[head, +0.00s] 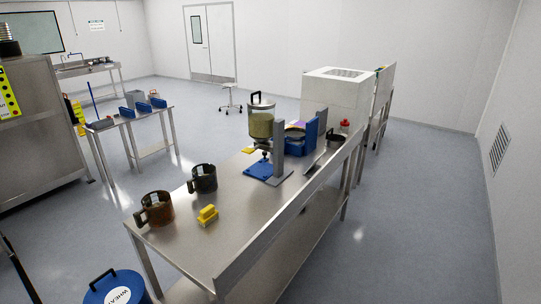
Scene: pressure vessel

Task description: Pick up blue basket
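I cannot single out a blue basket for certain. Several small blue pieces, one of them a blue block-like container (143,108), sit on the small steel table (155,125) at the left. A blue boxy object (301,139) stands toward the far end of the long steel table (245,205), partly hidden by a grey post. Neither of my grippers can be made out in the head view.
Two brown-black mugs (154,209) and a yellow block (208,215) stand on the long table's near end. A clear hopper (261,122) stands over a blue base. A metal cabinet (35,130) is at the left. Grey floor is open between the tables and at right.

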